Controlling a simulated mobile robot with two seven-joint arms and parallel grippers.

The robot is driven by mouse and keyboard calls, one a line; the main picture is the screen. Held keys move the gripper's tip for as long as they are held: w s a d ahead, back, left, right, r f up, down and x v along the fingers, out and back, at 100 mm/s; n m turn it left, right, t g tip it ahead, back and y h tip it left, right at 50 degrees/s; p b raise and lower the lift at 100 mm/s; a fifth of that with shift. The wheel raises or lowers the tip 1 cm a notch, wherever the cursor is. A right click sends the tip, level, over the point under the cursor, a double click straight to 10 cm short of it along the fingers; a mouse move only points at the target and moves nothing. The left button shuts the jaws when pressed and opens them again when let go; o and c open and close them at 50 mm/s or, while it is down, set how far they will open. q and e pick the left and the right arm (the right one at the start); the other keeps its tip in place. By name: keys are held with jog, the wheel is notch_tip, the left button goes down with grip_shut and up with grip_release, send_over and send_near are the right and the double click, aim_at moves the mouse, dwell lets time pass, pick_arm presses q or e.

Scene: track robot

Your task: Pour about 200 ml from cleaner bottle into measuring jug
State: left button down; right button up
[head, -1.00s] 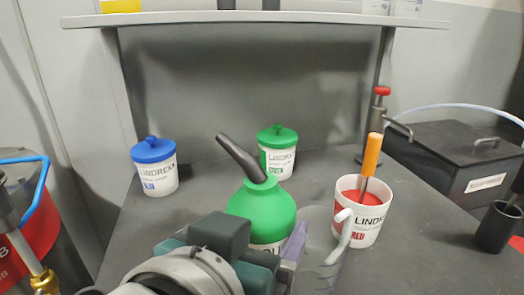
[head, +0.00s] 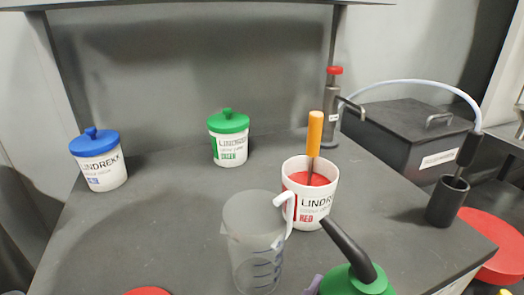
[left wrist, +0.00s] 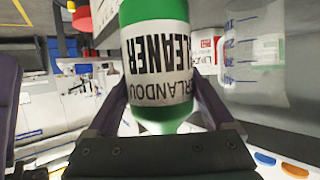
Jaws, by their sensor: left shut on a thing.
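The green cleaner bottle (head: 350,282) with a dark spout is cut off at the bottom of the head view. Its spout points up and left, its tip to the right of the jug. The clear measuring jug (head: 252,245) stands upright on the bench with its white handle to the right; I see no liquid in it. It also shows in the left wrist view (left wrist: 255,55). My left gripper (left wrist: 160,92) is shut around the labelled bottle body (left wrist: 158,65). In the head view only a purple finger edge of it shows beside the bottle. My right gripper is out of view.
A red-labelled pot (head: 305,205) with an orange-handled tool stands just behind the jug. A green-lidded pot (head: 229,145) and a blue-lidded pot (head: 100,165) stand farther back. A black holder (head: 447,203) is at the right edge.

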pick_arm(q)
jog(key=shift+s+d, duration=0.1)
jog(key=shift+d, duration=0.55)
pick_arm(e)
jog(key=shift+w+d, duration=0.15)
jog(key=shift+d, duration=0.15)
pick_arm(q)
jog(key=shift+a, duration=0.1)
